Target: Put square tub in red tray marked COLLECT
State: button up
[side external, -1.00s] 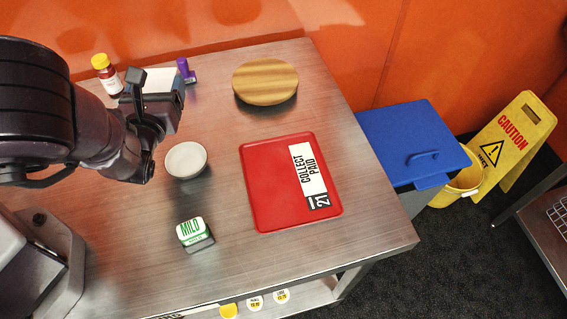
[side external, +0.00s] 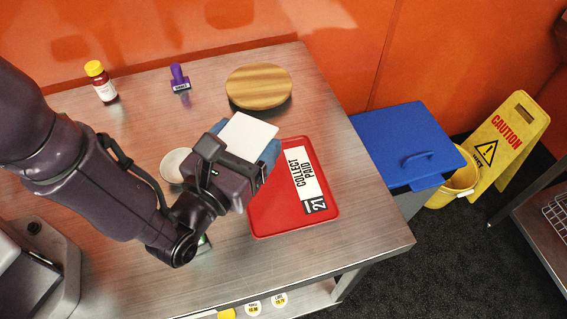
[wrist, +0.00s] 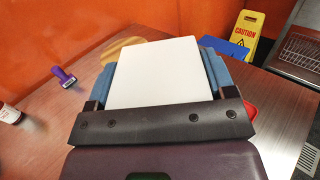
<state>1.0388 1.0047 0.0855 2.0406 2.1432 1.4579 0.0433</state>
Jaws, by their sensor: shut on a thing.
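My gripper (side external: 247,140) is shut on the square tub (side external: 250,131), which shows a flat white top. The gripper's blue fingers lie along two opposite sides of it. In the wrist view the tub (wrist: 156,72) fills the middle, between the fingers, and its lower part is hidden. The red tray (side external: 264,211) marked COLLECT lies flat on the table. In the side view the tub overlaps the tray's upper left corner. It looks held above the table, but I cannot tell the height.
A round wooden board (side external: 258,86) lies behind the tray. A purple stamp (side external: 179,79) and a yellow-capped bottle (side external: 102,83) stand at the back left. A white bowl (side external: 173,166) is partly behind my arm. A small green-and-white tin is almost hidden. The tray's printed right part is clear.

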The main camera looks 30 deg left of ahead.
jog(key=w+d+f, duration=0.1)
jog(key=f, duration=0.1)
jog(key=w+d+f, duration=0.1)
jog(key=w+f, duration=0.1)
jog(key=w+d+f, duration=0.1)
jog(key=f, duration=0.1)
jog(key=shift+w+d+f, duration=0.15)
jog(key=shift+w+d, duration=0.1)
jog(key=shift+w, duration=0.15)
jog(key=shift+d+f, duration=0.1)
jog(key=shift+f, duration=1.45)
jog(key=shift+f, duration=0.1)
jog(key=o, duration=1)
jog(key=shift+o, duration=0.2)
jog(key=s, duration=0.7)
jog(key=shift+s, duration=0.25)
